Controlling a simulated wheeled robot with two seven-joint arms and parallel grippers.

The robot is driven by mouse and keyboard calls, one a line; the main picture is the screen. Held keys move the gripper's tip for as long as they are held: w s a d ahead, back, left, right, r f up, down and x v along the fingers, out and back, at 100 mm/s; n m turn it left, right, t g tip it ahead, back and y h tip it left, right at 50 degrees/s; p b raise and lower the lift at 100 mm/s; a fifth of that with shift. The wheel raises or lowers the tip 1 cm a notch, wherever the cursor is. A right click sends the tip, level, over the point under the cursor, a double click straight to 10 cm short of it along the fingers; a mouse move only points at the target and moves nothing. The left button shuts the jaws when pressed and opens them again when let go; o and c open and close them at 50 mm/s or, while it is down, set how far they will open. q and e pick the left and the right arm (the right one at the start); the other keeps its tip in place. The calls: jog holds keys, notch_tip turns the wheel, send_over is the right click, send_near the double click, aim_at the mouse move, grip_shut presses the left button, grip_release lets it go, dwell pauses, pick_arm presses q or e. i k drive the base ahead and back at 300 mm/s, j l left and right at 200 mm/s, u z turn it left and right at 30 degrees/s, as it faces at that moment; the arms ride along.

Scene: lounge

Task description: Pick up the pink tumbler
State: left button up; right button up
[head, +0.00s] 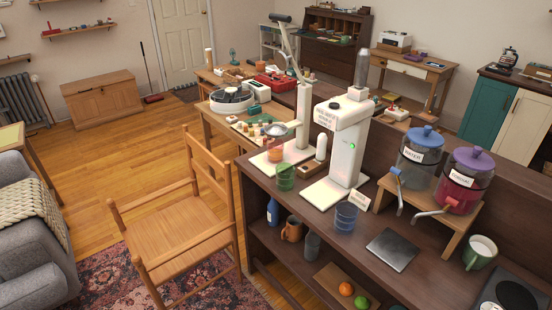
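A small see-through tumbler of orange-pink tint (275,155) stands on the pale base of a white lever stand, at the left end of the dark wooden counter. It is the only cup here close to pink. A green tumbler (285,178) stands just in front of it, nearer the counter's left edge. A blue tumbler (346,217) stands farther right, near the counter's front edge. Neither of my grippers shows in the head view.
Two drink dispensers (462,182) sit on a wooden riser (440,210). A metal plate (391,250) and a green mug (480,253) are on the counter (335,255). A wooden chair (180,235) stands left of it.

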aim_at(275, 151)
jog(key=i+j+z, duration=0.3)
jog(key=i+z, duration=0.15)
jog(key=i+j+z, duration=0.5)
